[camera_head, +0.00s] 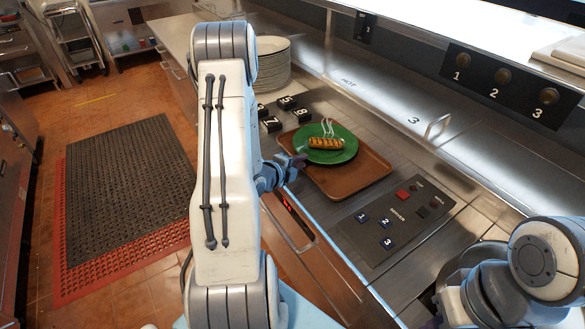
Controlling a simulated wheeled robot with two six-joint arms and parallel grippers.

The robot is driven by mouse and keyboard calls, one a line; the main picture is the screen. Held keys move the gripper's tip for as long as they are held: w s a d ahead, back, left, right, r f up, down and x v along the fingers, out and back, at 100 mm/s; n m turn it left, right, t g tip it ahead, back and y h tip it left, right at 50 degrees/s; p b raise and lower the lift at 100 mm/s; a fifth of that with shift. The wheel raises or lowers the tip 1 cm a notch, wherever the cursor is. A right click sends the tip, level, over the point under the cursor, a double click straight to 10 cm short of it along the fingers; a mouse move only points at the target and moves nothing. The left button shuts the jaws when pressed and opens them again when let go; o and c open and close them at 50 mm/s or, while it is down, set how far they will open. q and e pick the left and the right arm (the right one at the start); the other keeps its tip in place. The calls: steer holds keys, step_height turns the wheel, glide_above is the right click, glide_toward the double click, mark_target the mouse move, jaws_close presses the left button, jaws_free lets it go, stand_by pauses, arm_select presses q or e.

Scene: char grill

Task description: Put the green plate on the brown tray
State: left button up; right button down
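The green plate (345,151) carries a browned piece of food (325,143) with pale wisps above it. It appears over the upper part of the brown tray (345,187), which lies on the steel counter; I cannot tell whether the plate rests fully flat. My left gripper (297,161) is low at the plate's left edge, over the tray's left side. Its fingers are small and dark, so I cannot tell whether they are open or touching the plate. My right arm shows at the lower right, but its gripper is not clearly visible.
A stack of white plates (274,65) stands behind my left arm. Black numbered blocks (286,102) sit left of the tray. A button panel (397,218) lies in front of it. A steel shelf (420,110) runs behind. The tray's front part is clear.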

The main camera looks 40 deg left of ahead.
arm_select(q)
steer(key=v, duration=0.4)
steer(key=shift+s+r+b, duration=0.2)
steer(key=shift+r+b, duration=0.05)
steer(key=shift+b, duration=0.15)
steer(key=w+d+g, duration=0.1)
steer(key=d, duration=0.2)
steer(key=w+d+n+g, duration=0.1)
steer(key=d, duration=0.2)
steer(key=w+d+r+g, duration=0.1)
steer(key=d, duration=0.2)
steer(key=shift+w+d+n+g+h, duration=0.1)
steer(key=shift+d+n+g+h, duration=0.2)
steer(key=shift+n+h, duration=0.1)
steer(key=s+d+r+n+g, duration=0.2)
steer(key=s+d, duration=0.1)
steer(key=d, duration=0.3)
steer(key=s+d+r+n+g, duration=0.1)
steer(key=s+d+n+g, duration=0.1)
steer(key=d, duration=0.4)
steer(key=s+d+r+n+g, duration=0.2)
steer(key=s+d, duration=0.4)
steer(key=s, duration=0.4)
steer(key=s+d+r+n+g, duration=0.2)
steer(key=s+d, duration=0.4)
steer(key=s, duration=0.5)
steer(key=shift+r+n+g+h, duration=0.3)
steer(key=shift+r+g, duration=0.5)
steer(key=shift+g, duration=0.1)
steer(key=shift+s+a, duration=0.1)
